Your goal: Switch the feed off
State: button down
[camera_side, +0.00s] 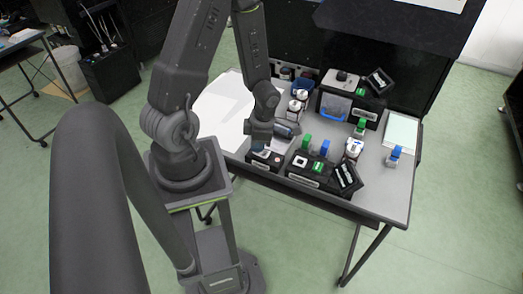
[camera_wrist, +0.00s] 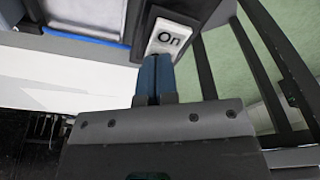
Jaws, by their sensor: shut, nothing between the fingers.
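A switch with a white rocker face marked "On" (camera_wrist: 170,38) sits in a dark housing at the top of the wrist view. My gripper (camera_wrist: 156,62) has its two blue fingers closed together with nothing between them. The fingertips are right at the near edge of the "On" face; I cannot tell whether they touch it. In the side view my gripper (camera_side: 259,147) points down at a small black box (camera_side: 266,160) at the table's front left edge. The fingertips and the switch face are too small there to make out clearly.
To the right on the grey table (camera_side: 385,195) stand a black box with green and blue pieces (camera_side: 310,168) and a tilted black panel (camera_side: 347,176). A white sheet (camera_side: 222,110) lies left.

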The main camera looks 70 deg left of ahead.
jog(key=shift+r, duration=3.4)
jog(key=shift+w+r, duration=0.15)
jog(key=d+r+m+t, duration=0.3)
jog(key=d+r+m, duration=0.4)
jog(key=r+m, duration=0.4)
jog(key=d+r+m+t, duration=0.4)
jog(key=d+r+m, duration=0.4)
jog(key=m, duration=1.4)
jog(key=v, duration=0.3)
jog(key=shift+w+r, duration=0.2)
jog(key=shift+r, duration=0.2)
